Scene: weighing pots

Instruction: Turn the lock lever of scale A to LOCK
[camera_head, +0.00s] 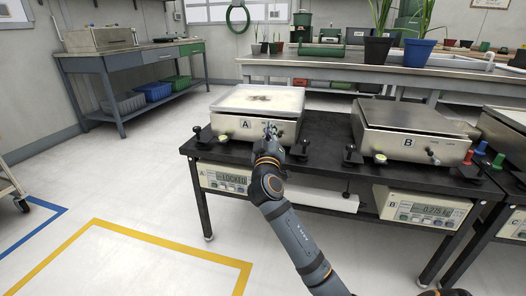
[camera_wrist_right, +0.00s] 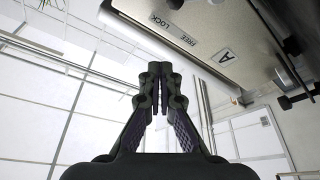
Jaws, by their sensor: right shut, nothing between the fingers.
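Scale A (camera_head: 228,122) is a silver box with a stained white top plate, on the black bench. Its display (camera_head: 222,178) reads LOCKED. My right gripper (camera_head: 269,131) is at the right part of scale A's front face, its fingers shut and empty. In the right wrist view the shut right gripper (camera_wrist_right: 160,70) points towards the housing of scale A (camera_wrist_right: 210,20), which looks rotated there. The FREE/LOCK label (camera_wrist_right: 174,28) and the A label (camera_wrist_right: 226,56) show on it. The lock lever of scale A cannot be made out; my gripper covers that area in the head view. My left gripper is not in view.
Scale B (camera_head: 385,135) stands to the right, its display (camera_head: 424,210) reading about 0.275 kg. Black fittings (camera_head: 203,134) stand beside the scales. A back bench holds potted plants (camera_head: 377,50). The floor at front left is clear, with yellow tape (camera_head: 170,234).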

